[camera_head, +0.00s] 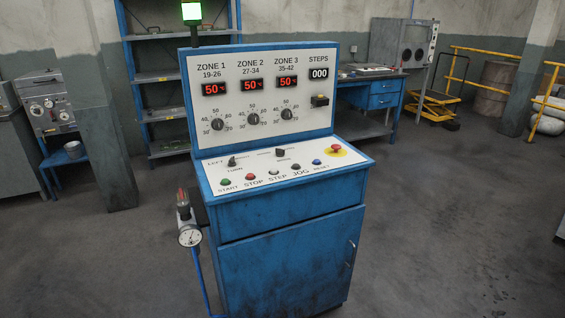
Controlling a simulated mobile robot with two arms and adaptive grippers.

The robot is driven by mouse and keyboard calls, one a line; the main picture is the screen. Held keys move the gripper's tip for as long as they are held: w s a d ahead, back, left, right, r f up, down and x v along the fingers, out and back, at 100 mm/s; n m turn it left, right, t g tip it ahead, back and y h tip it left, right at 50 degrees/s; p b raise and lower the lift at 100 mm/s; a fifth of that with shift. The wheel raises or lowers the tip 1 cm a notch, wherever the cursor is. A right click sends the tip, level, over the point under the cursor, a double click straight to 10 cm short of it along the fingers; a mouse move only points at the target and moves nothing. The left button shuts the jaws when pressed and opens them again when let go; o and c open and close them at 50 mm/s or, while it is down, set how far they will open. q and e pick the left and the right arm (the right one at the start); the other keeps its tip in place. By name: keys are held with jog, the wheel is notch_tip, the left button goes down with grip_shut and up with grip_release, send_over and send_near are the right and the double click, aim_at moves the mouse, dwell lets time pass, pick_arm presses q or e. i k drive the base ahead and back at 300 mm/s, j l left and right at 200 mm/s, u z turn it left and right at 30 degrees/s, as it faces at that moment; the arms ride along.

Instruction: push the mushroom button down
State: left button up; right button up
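The red mushroom button (336,148) stands on a yellow round backing at the right end of the sloped panel of a blue control console (290,240). From this distance I cannot tell whether it is raised or pressed in. Neither of my grippers shows in the head view, and nothing touches or covers the button.
The sloped panel also carries a green START button (226,182), a red STOP button (250,177), other small buttons and two selector switches. The floor (440,240) to the right is clear.

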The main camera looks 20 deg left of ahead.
aim_at(337, 147)
jog(key=i+j+z, duration=0.1)
jog(key=i+j, duration=0.2)
jog(key=i, duration=0.15)
jog(key=i+j+z, duration=0.15)
jog(key=i+j, duration=0.15)
jog(key=i, duration=0.15)
